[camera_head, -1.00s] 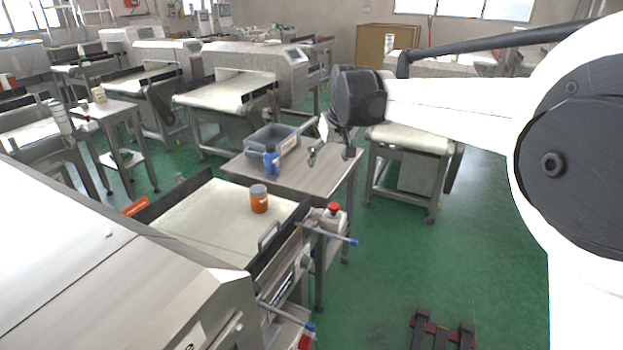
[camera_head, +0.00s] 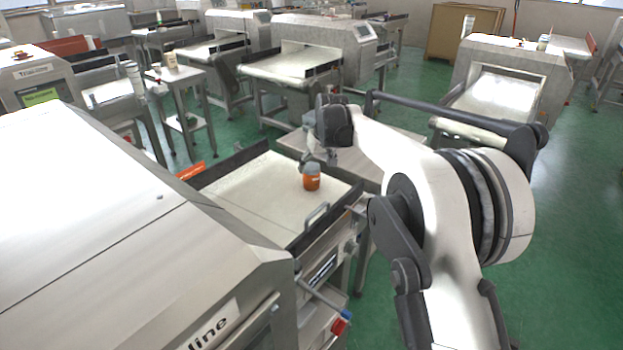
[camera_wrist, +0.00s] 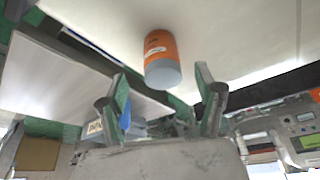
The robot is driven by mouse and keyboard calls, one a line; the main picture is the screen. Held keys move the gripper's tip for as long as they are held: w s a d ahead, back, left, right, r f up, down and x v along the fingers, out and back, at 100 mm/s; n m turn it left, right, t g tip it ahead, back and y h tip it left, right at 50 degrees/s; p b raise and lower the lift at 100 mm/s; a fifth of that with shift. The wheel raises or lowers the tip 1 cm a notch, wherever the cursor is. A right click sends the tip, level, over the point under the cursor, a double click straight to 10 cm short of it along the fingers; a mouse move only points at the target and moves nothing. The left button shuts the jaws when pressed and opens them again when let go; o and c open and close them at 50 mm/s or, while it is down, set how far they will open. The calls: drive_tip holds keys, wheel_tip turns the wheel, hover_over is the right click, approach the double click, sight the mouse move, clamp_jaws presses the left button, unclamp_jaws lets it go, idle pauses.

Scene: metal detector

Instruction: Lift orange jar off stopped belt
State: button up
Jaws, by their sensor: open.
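The orange jar (camera_head: 311,179) with a grey lid stands upright on the pale belt (camera_head: 250,203) of the near machine. In the wrist view the jar (camera_wrist: 161,58) shows upside down, beyond the fingertips and between their lines. My gripper (camera_wrist: 160,92) is open and empty, with green-tinted fingers spread apart. In the head view my gripper (camera_head: 318,160) is small and partly hidden by my wrist, just above and behind the jar. I cannot tell the exact gap between them; no contact shows.
A dark side rail and a metal handle (camera_head: 317,214) border the belt's near right side. The large machine housing (camera_head: 110,200) fills the left. Other machines stand farther back.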

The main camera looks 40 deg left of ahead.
sight(312, 177)
drive_tip(key=shift+b+x, duration=0.55)
drive_tip(key=shift+x, duration=3.55)
drive_tip(key=c, duration=1.4)
drive_tip(key=shift+r, duration=0.1)
drive_tip(key=shift+r, duration=0.1)
